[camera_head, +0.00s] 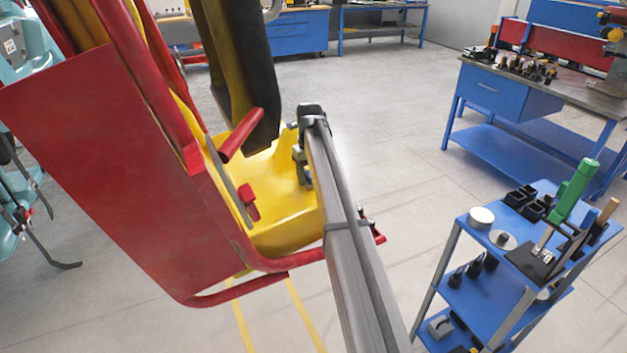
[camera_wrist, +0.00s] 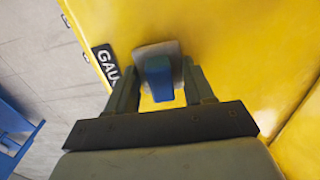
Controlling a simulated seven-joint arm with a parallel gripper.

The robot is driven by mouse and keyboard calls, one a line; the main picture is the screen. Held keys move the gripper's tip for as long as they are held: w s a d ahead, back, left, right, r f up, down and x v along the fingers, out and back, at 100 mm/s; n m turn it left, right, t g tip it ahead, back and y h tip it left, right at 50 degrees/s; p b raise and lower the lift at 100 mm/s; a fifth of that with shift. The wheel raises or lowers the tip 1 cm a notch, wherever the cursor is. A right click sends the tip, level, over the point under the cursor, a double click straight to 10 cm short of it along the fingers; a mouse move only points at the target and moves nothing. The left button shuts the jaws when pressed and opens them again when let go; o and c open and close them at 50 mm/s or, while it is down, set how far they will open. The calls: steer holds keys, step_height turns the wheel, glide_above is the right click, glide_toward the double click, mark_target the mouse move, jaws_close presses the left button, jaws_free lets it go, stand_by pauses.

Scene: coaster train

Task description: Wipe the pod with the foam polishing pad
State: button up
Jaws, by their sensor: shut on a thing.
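The pod (camera_head: 285,195) is yellow with red panels and bars, and stands at the left of the head view. Its yellow surface fills most of the wrist view (camera_wrist: 230,35). The foam polishing pad (camera_wrist: 147,50) shows in the wrist view as a pale grey square with a blue block-like grip. My gripper (camera_wrist: 160,75) is shut on the pad, a finger on either side of the blue part. The pad lies over the yellow surface; I cannot tell whether it touches. In the head view my gripper (camera_head: 302,165) is beside the yellow body, and the pad cannot be made out.
A black label with white letters (camera_wrist: 104,62) is on the yellow surface left of the pad. A blue cart (camera_head: 495,290) with tools and a green-handled device (camera_head: 575,190) stands at the right. A blue workbench (camera_head: 510,90) is behind it. Grey floor lies open between.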

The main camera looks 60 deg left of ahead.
steer(key=a, duration=0.5)
steer(key=shift+d, duration=5.5)
steer(key=r, duration=0.3)
steer(key=shift+a, duration=0.2)
steer(key=shift+r, duration=2.5)
